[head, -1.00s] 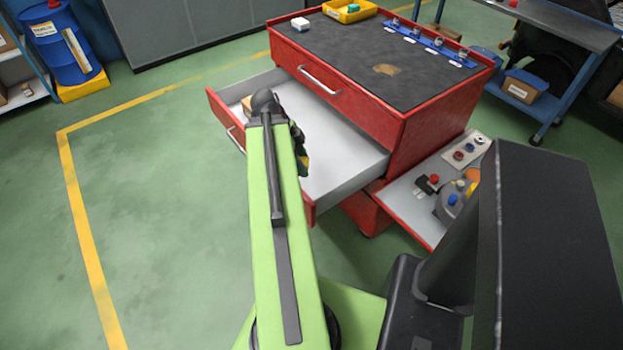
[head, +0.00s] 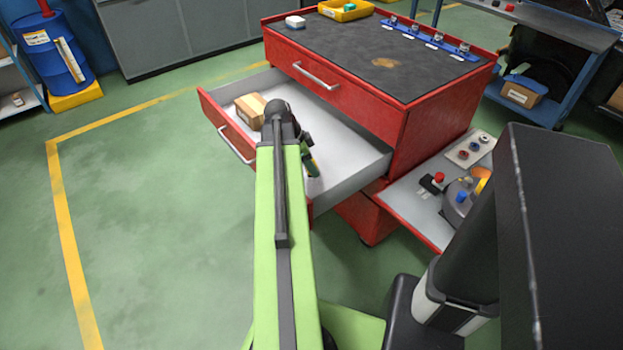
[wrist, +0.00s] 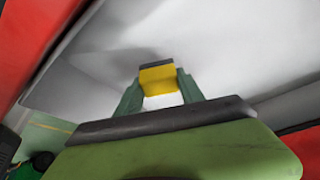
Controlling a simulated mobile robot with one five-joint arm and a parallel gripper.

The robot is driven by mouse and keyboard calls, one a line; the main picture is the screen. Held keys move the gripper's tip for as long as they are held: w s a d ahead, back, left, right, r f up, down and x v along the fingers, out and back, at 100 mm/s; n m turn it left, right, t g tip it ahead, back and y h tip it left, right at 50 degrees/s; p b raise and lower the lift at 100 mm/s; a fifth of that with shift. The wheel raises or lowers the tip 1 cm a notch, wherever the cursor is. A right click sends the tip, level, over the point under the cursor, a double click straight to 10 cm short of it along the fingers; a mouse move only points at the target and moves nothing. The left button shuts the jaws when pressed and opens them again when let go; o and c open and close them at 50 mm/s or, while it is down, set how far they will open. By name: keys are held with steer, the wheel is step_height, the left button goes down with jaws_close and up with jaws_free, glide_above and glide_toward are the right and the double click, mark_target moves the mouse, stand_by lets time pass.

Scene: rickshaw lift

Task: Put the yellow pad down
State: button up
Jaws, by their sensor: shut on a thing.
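The yellow pad (wrist: 158,79) shows in the wrist view between the two green fingers of my gripper (wrist: 160,88), which is shut on it. The pad has a dark edge on its far side. A pale grey-white drawer floor (wrist: 230,50) lies beyond it; I cannot tell whether the pad touches it. In the head view my gripper (head: 311,167) is over the open drawer (head: 345,160) of the red cabinet, and my arm mostly hides it. The pad is not clear there.
A cardboard box (head: 250,110) sits in the drawer, left of my gripper. The cabinet top (head: 385,62) overhangs the drawer's back. A lower open drawer (head: 415,205) at the right holds several parts. The drawer's middle right is bare.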

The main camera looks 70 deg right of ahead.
step_height(320, 180, down, 4)
steer(key=b, duration=0.3)
steer(key=shift+b, duration=0.4)
steer(key=shift+r, duration=0.25)
steer(key=shift+f, duration=0.15)
steer(key=o, duration=1.2)
steer(key=shift+w+r+p, duration=0.1)
steer(key=shift+r+p, duration=0.45)
steer(key=shift+p, duration=0.05)
steer(key=p+v, duration=1)
steer(key=v, duration=0.1)
steer(key=shift+a+r, duration=0.15)
steer(key=shift+r, duration=0.05)
